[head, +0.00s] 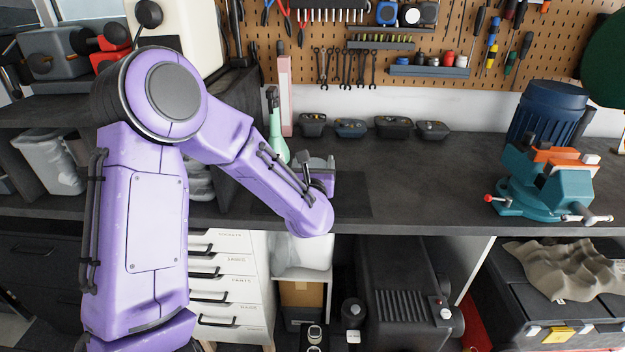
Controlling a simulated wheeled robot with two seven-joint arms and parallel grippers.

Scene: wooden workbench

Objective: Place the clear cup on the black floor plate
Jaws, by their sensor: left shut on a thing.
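My left arm reaches in from the left over the workbench. Its gripper (319,168) is small in view and partly hidden behind my own purple wrist. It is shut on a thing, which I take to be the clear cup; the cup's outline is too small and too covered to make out. A flat black plate (352,197) lies on the dark bench top near its front edge, under and right of the gripper. I cannot tell whether the cup touches it. My right gripper is not in view.
Several small dark bins (393,127) line the back wall. A teal vise (545,185) stands at the right. The bench top (430,180) between plate and vise is clear.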

